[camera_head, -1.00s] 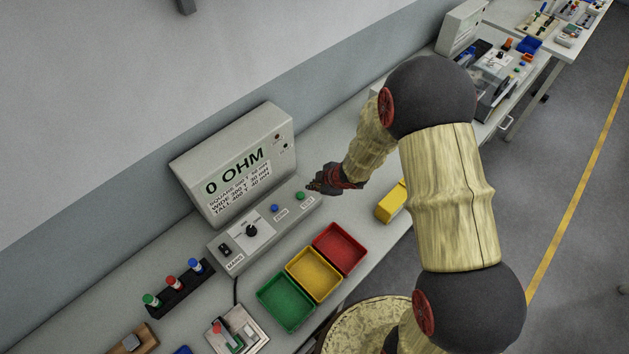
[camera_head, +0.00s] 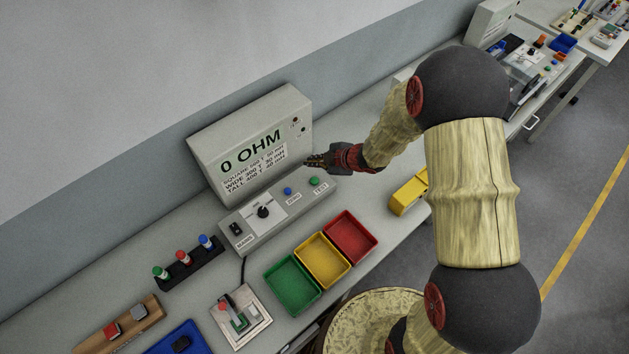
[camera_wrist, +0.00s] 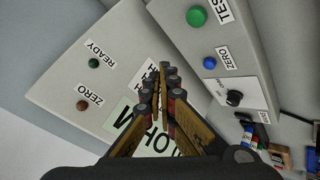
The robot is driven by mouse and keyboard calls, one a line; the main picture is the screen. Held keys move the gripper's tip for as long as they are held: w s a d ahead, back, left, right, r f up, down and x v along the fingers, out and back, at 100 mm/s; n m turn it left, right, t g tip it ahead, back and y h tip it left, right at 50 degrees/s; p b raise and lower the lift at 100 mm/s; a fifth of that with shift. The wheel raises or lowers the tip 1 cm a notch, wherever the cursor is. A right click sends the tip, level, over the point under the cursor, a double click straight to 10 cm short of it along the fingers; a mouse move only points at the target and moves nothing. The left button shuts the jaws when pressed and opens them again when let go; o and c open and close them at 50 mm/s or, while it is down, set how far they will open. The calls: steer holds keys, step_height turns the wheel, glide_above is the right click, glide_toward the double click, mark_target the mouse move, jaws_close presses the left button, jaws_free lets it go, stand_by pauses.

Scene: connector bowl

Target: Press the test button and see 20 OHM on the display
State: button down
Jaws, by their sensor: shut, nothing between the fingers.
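The grey meter's display (camera_head: 251,151) reads 0 OHM in the head view, above a smaller printed label. The green TEST button (camera_head: 314,181) is at the right end of the sloped control panel, and it also shows at the top of the wrist view (camera_wrist: 196,16). The blue ZERO button (camera_head: 288,191) is to its left. My gripper (camera_head: 312,161) is shut and empty, in front of the lower right of the display housing and above the panel, apart from the green button. In the wrist view its fingertips (camera_wrist: 168,72) lie together over the meter.
A black knob (camera_head: 263,212) and a MAINS switch (camera_head: 236,229) are on the panel's left. Red (camera_head: 375,240), yellow and green trays stand in front. A yellow block (camera_head: 408,194) lies to the right. Indicators marked READY (camera_wrist: 94,63) and ZERO are on the housing.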

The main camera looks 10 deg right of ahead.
mark_target(314, 182)
steer(key=shift+f+b, duration=3.2)
steer(key=shift+f, duration=0.75)
steer(key=shift+f, duration=0.1)
steer(key=shift+f, duration=0.35)
steer(key=shift+f+b, duration=0.55)
steer(key=shift+r, duration=0.2)
steer(key=shift+r+p, duration=0.8)
steer(key=shift+p, duration=0.1)
step_height(314, 182, up, 5)
steer(key=p, duration=0.4)
steer(key=shift+p, duration=0.3)
